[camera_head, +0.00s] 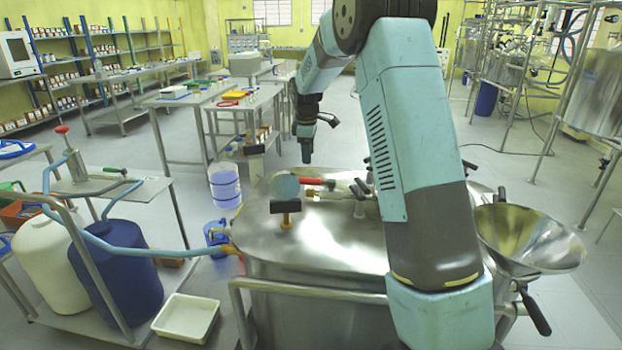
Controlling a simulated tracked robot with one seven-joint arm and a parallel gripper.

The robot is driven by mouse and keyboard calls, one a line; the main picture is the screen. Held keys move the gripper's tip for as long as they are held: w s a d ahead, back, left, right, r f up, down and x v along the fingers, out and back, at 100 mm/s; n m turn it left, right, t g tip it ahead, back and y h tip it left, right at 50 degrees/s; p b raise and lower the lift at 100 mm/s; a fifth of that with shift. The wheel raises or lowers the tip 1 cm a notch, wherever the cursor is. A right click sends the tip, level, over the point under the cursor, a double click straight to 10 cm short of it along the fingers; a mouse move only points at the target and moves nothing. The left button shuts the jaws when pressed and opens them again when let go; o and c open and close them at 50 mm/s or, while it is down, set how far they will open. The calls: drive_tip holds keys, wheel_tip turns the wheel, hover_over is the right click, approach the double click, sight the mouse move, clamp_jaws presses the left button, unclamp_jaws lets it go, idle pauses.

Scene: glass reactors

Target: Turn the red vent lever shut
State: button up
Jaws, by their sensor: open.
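The red vent lever (315,182) lies roughly level among the fittings on the lid of the steel vessel (330,235). Its red grip shows, and a pale metal valve body sits by its right end. My gripper (307,160) points down above and slightly behind the lever in the picture. It is open, with nothing seen between the fingers, and appears apart from the lever. My arm crosses the right part of the lid and hides some of it.
A steel funnel (525,240) flanks the vessel. A blue hose (130,245) and blue drum (118,280) are at left.

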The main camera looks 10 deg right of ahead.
sight(309, 180)
drive_tip(key=f, duration=0.3)
drive_tip(key=w+f, duration=0.1)
drive_tip(key=f, duration=0.6)
drive_tip(key=shift+w+d+f, duration=0.25)
drive_tip(key=shift+d+f, duration=0.05)
clamp_jaws()
drive_tip(key=shift+f, duration=0.1)
